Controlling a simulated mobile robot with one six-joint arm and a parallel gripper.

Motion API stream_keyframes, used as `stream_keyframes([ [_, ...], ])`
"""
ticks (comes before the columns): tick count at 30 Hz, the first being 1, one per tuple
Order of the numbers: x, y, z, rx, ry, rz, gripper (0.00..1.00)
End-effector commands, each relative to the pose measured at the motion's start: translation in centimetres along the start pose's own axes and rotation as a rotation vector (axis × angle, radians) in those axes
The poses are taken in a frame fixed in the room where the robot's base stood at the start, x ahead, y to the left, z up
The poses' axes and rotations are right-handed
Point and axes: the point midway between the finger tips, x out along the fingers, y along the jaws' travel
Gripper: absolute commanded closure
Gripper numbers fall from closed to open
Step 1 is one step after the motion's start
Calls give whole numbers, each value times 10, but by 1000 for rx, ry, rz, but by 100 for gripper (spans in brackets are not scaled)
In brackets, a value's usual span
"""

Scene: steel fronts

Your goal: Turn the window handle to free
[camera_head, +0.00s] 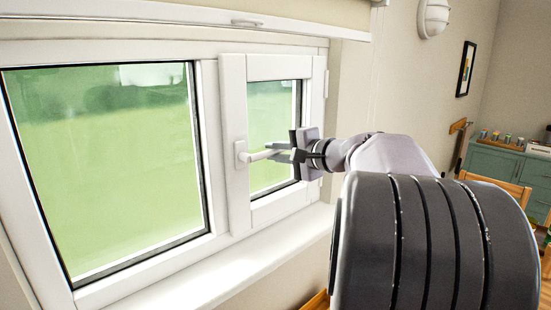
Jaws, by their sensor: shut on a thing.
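The white window handle (257,155) is on the left frame of the small window sash (233,120). Its grip points right, about level, across the glass. My gripper (278,152) comes from the right and is shut on the handle, with its dark fingers around the grip's outer end, which they partly hide. The small sash looks closed in its frame.
A large fixed pane (110,160) is left of the sash, and a white sill (220,265) runs below. A roller blind (270,12) is above. A wall lamp (433,18), picture (466,69) and green cabinet (495,165) are at right. My arm blocks the lower right.

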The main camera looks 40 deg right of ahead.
Motion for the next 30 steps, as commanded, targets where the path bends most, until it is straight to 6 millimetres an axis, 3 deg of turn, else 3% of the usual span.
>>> stream_keyframes([
  [12, 0, -2, 0, -8, 2, -3, 100],
  [13, 0, -2, 0, -8, 2, -3, 81],
  [16, 0, -2, 0, -8, 2, -2, 63],
  [26, -3, -2, 0, -6, 2, -1, 63],
  [30, -25, -3, -1, -6, 5, 0, 63],
])
